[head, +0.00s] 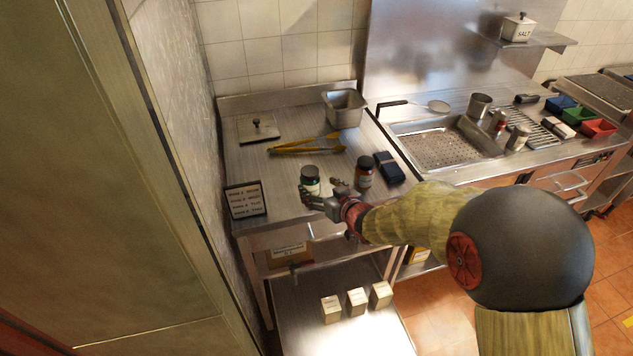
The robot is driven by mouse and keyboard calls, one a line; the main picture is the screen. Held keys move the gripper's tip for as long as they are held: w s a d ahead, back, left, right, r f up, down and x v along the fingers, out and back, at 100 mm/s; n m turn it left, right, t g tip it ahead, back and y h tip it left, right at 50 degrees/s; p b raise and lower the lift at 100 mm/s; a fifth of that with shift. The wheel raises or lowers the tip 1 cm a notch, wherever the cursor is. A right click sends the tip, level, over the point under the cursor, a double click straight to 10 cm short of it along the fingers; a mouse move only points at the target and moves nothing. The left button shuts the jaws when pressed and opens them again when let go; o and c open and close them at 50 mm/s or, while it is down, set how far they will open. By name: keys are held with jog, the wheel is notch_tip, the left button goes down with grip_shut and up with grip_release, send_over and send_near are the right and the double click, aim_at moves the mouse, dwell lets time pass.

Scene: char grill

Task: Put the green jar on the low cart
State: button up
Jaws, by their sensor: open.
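The green jar (310,182) with a pale lid stands upright near the front edge of the steel worktable. My gripper (318,196) is open at the jar, its fingers at the jar's lower front and right side. I cannot tell whether the fingers touch it. The low cart (297,309) stands below and in front of the worktable, with a bright steel top. Part of its far side lies under the table's front edge.
A red-brown jar (364,172) and a dark folded cloth (389,168) are right of my gripper. Yellow tongs (305,146) lie behind. A sign (246,200) stands left. Three small boxes (356,301) stand on the cart; its left and front top are clear.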

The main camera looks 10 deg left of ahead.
aim_at(314, 185)
jog(key=b+x, duration=0.2)
jog(key=x, duration=0.3)
jog(key=shift+w+a+f, duration=0.1)
jog(key=shift+a, duration=0.15)
jog(key=shift+w+a+f, duration=0.1)
jog(key=shift+w+a, duration=0.2)
jog(key=shift+w, duration=0.15)
jog(key=shift+c, duration=0.9)
jog(key=c, duration=1.4)
jog(key=shift+c, duration=0.8)
